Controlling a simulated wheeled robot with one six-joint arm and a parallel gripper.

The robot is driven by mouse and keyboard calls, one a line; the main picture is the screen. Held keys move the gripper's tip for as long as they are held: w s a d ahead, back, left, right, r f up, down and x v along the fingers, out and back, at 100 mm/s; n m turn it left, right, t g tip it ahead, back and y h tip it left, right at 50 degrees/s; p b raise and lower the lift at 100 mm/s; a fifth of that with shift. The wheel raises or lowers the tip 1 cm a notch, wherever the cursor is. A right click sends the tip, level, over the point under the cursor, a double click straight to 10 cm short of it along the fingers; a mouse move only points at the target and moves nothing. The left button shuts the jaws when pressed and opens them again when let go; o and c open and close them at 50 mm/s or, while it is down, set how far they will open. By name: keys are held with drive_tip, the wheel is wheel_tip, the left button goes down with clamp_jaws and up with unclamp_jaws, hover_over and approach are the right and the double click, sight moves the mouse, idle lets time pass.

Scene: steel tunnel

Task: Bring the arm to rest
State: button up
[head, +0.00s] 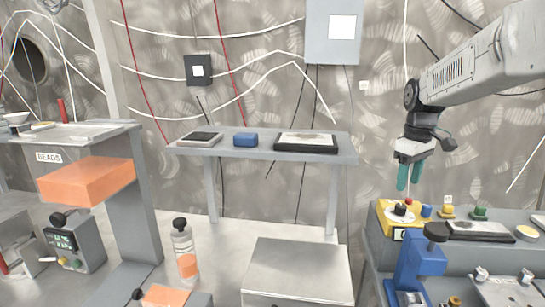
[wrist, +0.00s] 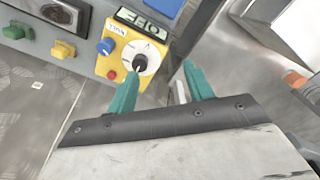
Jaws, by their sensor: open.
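My arm reaches in from the upper right of the head view, with my gripper (head: 409,174) hanging down at its end. Its teal fingers point down, above and behind the yellow control box (head: 385,214). In the wrist view my gripper (wrist: 160,88) shows two teal fingers spread apart with nothing between them. The yellow box (wrist: 118,52), with a round dial, a black knob and a red button, lies beyond the left finger. The fingers look apart from it.
A grey bench on the right holds the blue device (head: 412,262) and several coloured knobs. A grey shelf (head: 262,150) in the middle bears a blue block (head: 245,139). Cables run along the wall.

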drive_tip(key=s+a+r+m, duration=0.15)
drive_tip(key=s+a, duration=0.35)
drive_tip(key=s, duration=0.8)
drive_tip(key=s+a+r+m, duration=0.1)
drive_tip(key=s+a+m, duration=0.25)
drive_tip(key=s, duration=0.95)
drive_tip(key=s+a+f, duration=0.1)
drive_tip(key=s+f, duration=0.1)
drive_tip(key=s, duration=0.2)
drive_tip(key=s+a+f+m+t, duration=0.1)
drive_tip(key=s+f, duration=0.1)
drive_tip(key=s, duration=0.3)
drive_tip(key=shift+a+f, duration=0.3)
drive_tip(key=shift+f, duration=0.1)
